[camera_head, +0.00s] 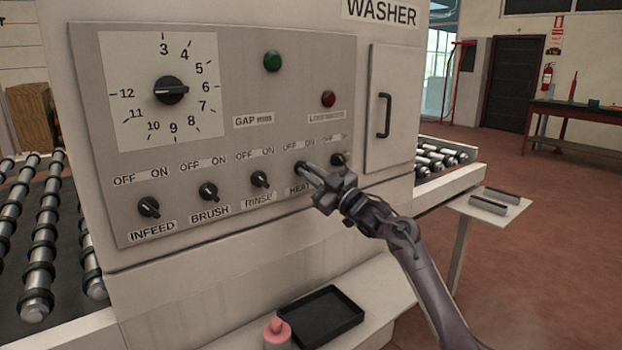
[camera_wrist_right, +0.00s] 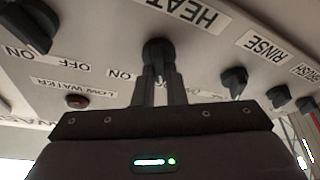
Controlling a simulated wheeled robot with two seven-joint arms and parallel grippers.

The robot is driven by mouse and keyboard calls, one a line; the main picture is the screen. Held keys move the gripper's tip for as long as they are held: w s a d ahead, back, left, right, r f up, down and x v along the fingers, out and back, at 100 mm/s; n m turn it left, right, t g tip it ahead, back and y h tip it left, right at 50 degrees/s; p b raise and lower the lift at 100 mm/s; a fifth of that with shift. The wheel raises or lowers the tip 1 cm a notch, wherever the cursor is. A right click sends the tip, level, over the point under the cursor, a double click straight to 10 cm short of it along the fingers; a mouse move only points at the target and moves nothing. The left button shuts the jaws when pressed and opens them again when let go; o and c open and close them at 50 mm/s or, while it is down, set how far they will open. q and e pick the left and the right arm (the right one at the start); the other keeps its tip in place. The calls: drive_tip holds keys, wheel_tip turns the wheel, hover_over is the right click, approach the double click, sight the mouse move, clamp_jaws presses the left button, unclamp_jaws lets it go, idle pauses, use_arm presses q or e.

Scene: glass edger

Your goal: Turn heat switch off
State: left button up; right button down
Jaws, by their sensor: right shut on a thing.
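The heat switch (camera_wrist_right: 157,50) is a black rotary knob on the washer's grey control panel (camera_head: 215,100). Its HEAT label shows below it in the head view, partly hidden by my gripper. My right gripper (camera_head: 303,168) reaches the knob from the lower right. In the right wrist view the two fingers of my right gripper (camera_wrist_right: 157,80) are shut on the knob. The fingers hide much of the knob, so its pointer direction is hard to tell. My left gripper is not in view.
Knobs for infeed (camera_head: 149,207), brush (camera_head: 208,191) and rinse (camera_head: 260,179) sit left of the heat switch. Another knob (camera_head: 338,159) sits close on its right. A door handle (camera_head: 384,115) stands out farther right. A black tray (camera_head: 322,316) lies on the ledge below.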

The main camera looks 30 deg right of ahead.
drive_tip(key=shift+n+g+y, duration=0.3)
drive_tip(key=shift+n, duration=0.4)
drive_tip(key=c, duration=1.5)
unclamp_jaws()
